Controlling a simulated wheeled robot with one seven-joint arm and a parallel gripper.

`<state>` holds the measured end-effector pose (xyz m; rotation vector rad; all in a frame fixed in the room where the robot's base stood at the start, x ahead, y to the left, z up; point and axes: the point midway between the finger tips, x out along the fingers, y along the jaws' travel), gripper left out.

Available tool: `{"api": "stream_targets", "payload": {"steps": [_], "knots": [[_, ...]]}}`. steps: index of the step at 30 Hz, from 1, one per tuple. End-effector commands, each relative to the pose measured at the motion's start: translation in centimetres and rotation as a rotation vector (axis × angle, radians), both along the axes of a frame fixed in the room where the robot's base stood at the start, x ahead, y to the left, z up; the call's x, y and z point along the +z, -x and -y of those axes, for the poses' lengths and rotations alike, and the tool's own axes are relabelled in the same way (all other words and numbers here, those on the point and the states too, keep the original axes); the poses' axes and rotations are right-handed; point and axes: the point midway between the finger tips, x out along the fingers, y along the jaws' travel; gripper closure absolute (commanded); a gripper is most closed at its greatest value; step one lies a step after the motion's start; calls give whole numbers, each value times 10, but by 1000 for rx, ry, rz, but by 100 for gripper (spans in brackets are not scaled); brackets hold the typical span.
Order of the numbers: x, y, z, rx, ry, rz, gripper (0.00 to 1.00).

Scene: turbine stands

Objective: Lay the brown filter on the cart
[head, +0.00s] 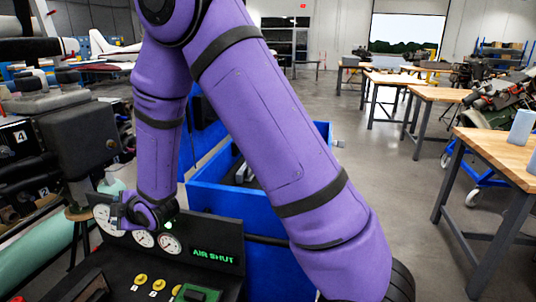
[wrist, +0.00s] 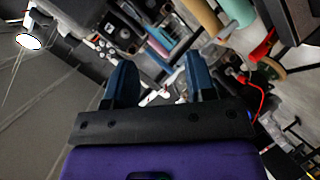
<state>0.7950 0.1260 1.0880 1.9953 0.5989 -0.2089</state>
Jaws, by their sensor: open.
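My gripper (wrist: 160,78) is open in the wrist view, its two dark blue fingers apart with nothing held between them. In the head view my gripper (head: 135,212) is small and partly hidden, low at the left beside the gauge panel. A tan-brown cylinder (wrist: 203,17) lies beyond the fingers at the top of the wrist view; it may be the brown filter, but I cannot be sure. No brown filter is clear in the head view. A blue open box (head: 222,203), possibly the cart, stands behind my arm, which hides much of it.
A panel with round gauges (head: 170,244) and lit "AIR SHUT" text is close in front. A teal cylinder (head: 32,248) lies at the left edge. Wooden workbenches (head: 500,155) line the right, one bearing a pale blue object (head: 522,127). Grey floor between is clear.

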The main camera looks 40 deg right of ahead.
Motion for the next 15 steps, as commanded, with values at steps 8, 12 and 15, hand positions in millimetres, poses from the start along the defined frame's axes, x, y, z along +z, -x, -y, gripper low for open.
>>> {"api": "stream_targets", "payload": {"steps": [8, 12, 15], "knots": [[83, 30, 53, -176, -131, -185, 50], [117, 57, 80, -274, -198, -278, 50], [140, 80, 98, -347, -248, -341, 50]]}}
